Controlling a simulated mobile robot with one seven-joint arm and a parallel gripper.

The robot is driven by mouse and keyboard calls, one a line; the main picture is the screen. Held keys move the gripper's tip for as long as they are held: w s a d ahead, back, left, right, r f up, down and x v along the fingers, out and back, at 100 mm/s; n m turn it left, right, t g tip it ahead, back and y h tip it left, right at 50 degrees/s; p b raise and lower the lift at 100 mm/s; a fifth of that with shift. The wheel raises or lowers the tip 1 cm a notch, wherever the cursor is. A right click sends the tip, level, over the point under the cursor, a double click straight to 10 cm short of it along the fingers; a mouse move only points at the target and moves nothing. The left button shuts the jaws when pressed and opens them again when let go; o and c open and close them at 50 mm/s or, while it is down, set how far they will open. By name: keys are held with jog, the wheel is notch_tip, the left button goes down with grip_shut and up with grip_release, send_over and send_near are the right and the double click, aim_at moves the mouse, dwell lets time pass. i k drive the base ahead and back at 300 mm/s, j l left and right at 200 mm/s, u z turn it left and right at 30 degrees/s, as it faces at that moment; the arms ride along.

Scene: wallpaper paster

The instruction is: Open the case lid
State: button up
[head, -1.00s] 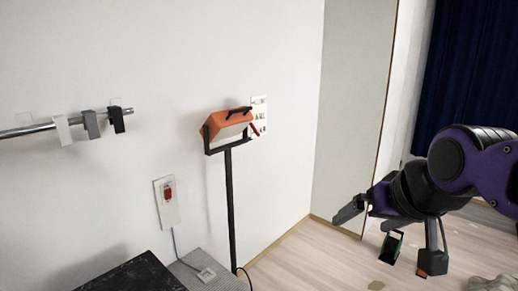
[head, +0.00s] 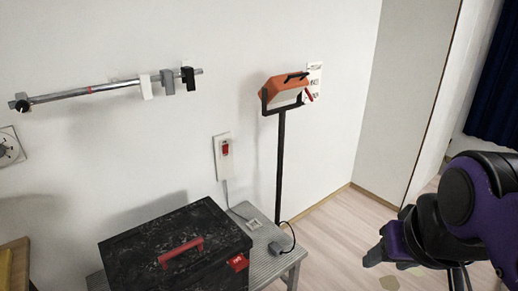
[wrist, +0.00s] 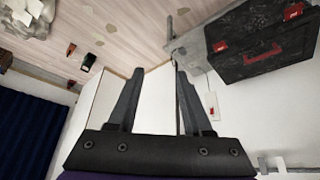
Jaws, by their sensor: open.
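The black case (head: 215,238) sits on a grey table at the lower middle of the head view. Its lid (head: 140,245) is closed, with a red handle (head: 180,251) on top and a red latch (head: 238,262) at the front right corner. The case also shows upper right in the wrist view (wrist: 265,40), with its red handle and red latches. My gripper (head: 378,254) is to the right of the case in the head view, well apart from it. In the wrist view my gripper (wrist: 160,75) has its two fingers apart, with nothing between them.
An orange work lamp (head: 284,88) stands on a black pole behind the table (head: 262,245). A wall rail (head: 110,88) carries several clamps. A red switch (head: 225,148) is on the wall. Floor to the right of the table is mostly clear.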

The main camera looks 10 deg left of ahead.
aim_at(173, 251)
jog(key=u, duration=1.2)
jog(key=j+u, duration=0.25)
jog(key=i+j, duration=0.15)
jog(key=j, duration=0.2)
jog(key=i+j, duration=0.15)
jog(key=j, duration=0.25)
